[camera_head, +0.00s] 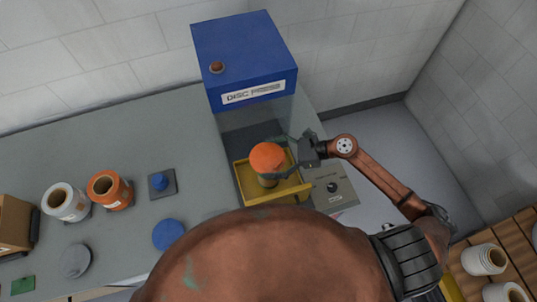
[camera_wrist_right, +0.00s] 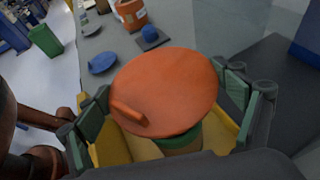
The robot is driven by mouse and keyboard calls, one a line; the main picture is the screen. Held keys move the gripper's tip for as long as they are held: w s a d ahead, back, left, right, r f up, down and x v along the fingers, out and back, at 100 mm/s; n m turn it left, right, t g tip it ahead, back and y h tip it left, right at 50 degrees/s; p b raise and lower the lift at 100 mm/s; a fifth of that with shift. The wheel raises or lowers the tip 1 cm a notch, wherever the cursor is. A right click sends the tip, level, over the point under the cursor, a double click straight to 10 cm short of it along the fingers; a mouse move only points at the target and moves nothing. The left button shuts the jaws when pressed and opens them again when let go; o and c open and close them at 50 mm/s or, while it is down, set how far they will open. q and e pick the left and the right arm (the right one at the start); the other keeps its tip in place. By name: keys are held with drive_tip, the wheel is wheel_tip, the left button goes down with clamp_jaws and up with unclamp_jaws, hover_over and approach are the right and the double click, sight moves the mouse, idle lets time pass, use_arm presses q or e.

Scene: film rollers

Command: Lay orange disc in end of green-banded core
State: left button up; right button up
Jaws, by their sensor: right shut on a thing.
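The orange disc (camera_head: 267,156) sits flat at the top of the core (camera_head: 268,181), on the yellow tray under the blue press. My right gripper (camera_head: 281,158) reaches in from the right and is shut on the disc, with a finger at each side. In the right wrist view the disc (camera_wrist_right: 170,85) fills the middle, with a small raised tab on its face. The core's green band (camera_wrist_right: 181,142) shows just below the disc's edge. The disc hides the core's end, so I cannot tell whether it is seated or just above. My left gripper is not in view.
The blue disc press (camera_head: 245,55) overhangs behind the yellow tray (camera_head: 247,190). A grey control box (camera_head: 335,185) is right of the tray. White (camera_head: 63,203) and orange (camera_head: 108,190) rolls, a blue disc (camera_head: 168,234) and a grey disc (camera_head: 75,261) lie left on the bench.

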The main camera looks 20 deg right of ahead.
wheel_tip(320, 180, down, 3)
drive_tip(key=shift+r+b, duration=0.1)
drive_tip(key=shift+b, duration=0.6)
wheel_tip(320, 180, down, 2)
drive_tip(key=shift+f+b, duration=0.2)
drive_tip(key=shift+b, duration=0.9)
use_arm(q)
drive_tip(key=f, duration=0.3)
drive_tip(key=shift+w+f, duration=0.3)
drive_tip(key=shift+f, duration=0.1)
use_arm(e)
drive_tip(key=shift+s, duration=0.1)
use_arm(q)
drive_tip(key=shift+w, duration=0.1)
use_arm(e)
drive_tip(key=shift+d, duration=0.1)
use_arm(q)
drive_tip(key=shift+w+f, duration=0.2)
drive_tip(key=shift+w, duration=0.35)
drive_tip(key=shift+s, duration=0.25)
